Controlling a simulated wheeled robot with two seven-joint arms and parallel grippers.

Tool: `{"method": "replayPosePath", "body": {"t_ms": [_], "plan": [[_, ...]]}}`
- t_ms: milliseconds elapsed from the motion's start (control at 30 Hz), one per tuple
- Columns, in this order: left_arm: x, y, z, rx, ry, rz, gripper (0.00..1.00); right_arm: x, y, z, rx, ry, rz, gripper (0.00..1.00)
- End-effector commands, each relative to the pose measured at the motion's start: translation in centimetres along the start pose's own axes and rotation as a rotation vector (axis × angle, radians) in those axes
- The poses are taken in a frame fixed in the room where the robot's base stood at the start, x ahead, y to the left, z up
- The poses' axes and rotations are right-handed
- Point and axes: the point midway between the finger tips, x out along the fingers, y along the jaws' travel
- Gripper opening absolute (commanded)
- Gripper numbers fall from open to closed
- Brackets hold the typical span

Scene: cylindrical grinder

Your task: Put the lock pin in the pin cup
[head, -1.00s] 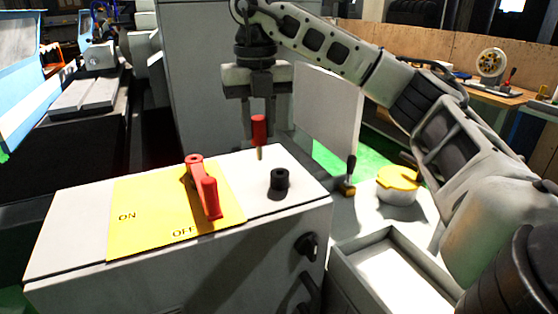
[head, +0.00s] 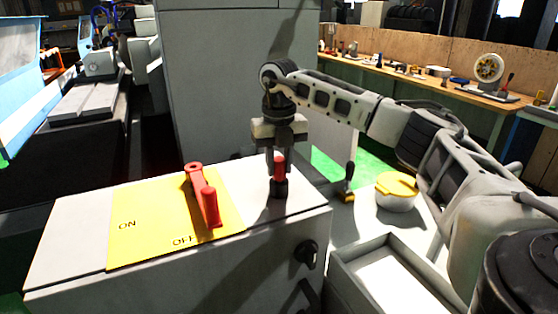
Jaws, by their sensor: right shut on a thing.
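The lock pin (head: 279,168) has a red head and stands upright between the fingers of my right gripper (head: 279,160), which is shut on it. The pin cup (head: 278,189) is a small black cylinder on the white top of the cabinet. The red head is directly above the cup and appears to meet its rim. The pin's thin metal shank does not show, so it seems to be inside the cup, but the depth cannot be told. My left gripper is not in view.
A red switch handle (head: 203,196) stands on a yellow ON/OFF plate (head: 150,232) left of the cup. Right of the cabinet are a yellow-lidded bowl (head: 397,194), a small black-handled tool (head: 346,181) and a grey tray (head: 345,272).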

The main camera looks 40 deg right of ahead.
Motion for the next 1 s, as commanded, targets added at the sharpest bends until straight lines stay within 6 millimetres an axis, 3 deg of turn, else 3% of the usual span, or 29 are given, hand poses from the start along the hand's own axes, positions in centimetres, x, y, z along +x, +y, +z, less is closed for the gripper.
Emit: {"method": "replayPosePath", "body": {"t_ms": [267, 300, 333, 367, 733, 867, 1000], "plan": [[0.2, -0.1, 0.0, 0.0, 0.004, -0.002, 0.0, 0.4, 0.0, 0.0, 0.0, 0.0, 0.001, 0.0], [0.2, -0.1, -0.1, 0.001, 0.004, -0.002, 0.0, 0.3, 0.0, 0.0, 0.0, 0.0, 0.001, 0.37], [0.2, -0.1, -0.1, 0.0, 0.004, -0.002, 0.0, 0.3, 0.0, 0.0, 0.0, 0.0, 0.001, 0.46], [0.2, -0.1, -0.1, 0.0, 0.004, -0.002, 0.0, 0.3, 0.0, 0.0, 0.0, 0.0, 0.001, 0.48], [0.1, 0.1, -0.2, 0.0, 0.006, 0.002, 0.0, -0.4, 0.1, 0.0, 0.0, -0.002, 0.002, 0.48], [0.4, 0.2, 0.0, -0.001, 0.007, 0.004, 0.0, -2.3, 0.1, 0.1, 0.0, -0.004, 0.004, 0.48], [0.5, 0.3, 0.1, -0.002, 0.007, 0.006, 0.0, -5.5, 0.1, 0.1, 0.001, -0.005, 0.005, 0.48]]}}
